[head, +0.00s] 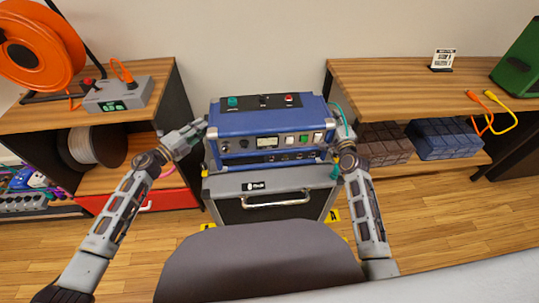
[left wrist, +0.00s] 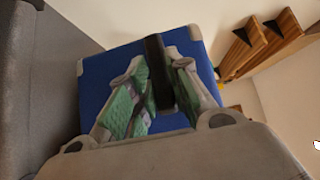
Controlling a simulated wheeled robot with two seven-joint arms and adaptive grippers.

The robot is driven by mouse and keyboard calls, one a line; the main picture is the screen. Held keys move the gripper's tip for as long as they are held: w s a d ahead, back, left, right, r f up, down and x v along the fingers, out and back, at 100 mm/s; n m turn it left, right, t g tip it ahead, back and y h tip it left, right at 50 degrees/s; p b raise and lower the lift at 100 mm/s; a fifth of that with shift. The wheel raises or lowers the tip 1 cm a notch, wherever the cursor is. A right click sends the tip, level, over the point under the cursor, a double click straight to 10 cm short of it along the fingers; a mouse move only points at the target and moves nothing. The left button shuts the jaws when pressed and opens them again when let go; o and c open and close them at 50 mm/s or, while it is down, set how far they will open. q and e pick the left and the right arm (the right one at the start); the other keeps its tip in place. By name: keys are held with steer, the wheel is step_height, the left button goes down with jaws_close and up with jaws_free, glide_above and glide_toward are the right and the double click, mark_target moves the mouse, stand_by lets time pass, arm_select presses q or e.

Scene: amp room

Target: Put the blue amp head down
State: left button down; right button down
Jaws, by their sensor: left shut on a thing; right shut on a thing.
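The blue amp head (head: 268,124) is upright in the middle of the head view, directly over the grey amp cabinet (head: 225,188). I cannot tell whether its underside touches the cabinet top. My left gripper (head: 200,130) is at its left side. In the left wrist view, the green-padded fingers (left wrist: 158,95) are shut on a black strap handle (left wrist: 155,60) on the blue side panel (left wrist: 105,85). My right gripper (head: 340,128) is at the right side, shut on the amp head; its grip is mostly hidden.
A wooden shelf unit (head: 150,110) on the left holds an orange cable reel (head: 40,45) and a grey box (head: 118,94). Another wooden shelf unit (head: 400,75) stands right, with dark ribbed blocks (head: 445,138) below. Yellow-black floor markings (head: 332,215) show beside the cabinet.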

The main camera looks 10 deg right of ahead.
arm_select(q)
steer(key=shift+f+b, duration=0.6)
steer(key=shift+b, duration=0.25)
arm_select(e)
steer(key=shift+f, duration=0.6)
arm_select(q)
steer(key=c, duration=1.6)
jaws_free()
steer(key=shift+f, duration=0.2)
arm_select(e)
steer(key=c, duration=1.6)
jaws_free()
steer(key=shift+f, duration=0.25)
arm_select(q)
steer(key=shift+o, duration=1.4)
steer(key=shift+s+r, duration=0.1)
arm_select(e)
steer(key=shift+o, duration=1.4)
steer(key=shift+s+r, duration=0.15)
arm_select(q)
steer(key=shift+s+a, duration=0.1)
steer(key=shift+a, duration=0.05)
steer(key=v, duration=1.1)
steer(key=shift+s+a, duration=0.2)
steer(key=shift+a, duration=0.05)
arm_select(e)
steer(key=s, duration=1.2)
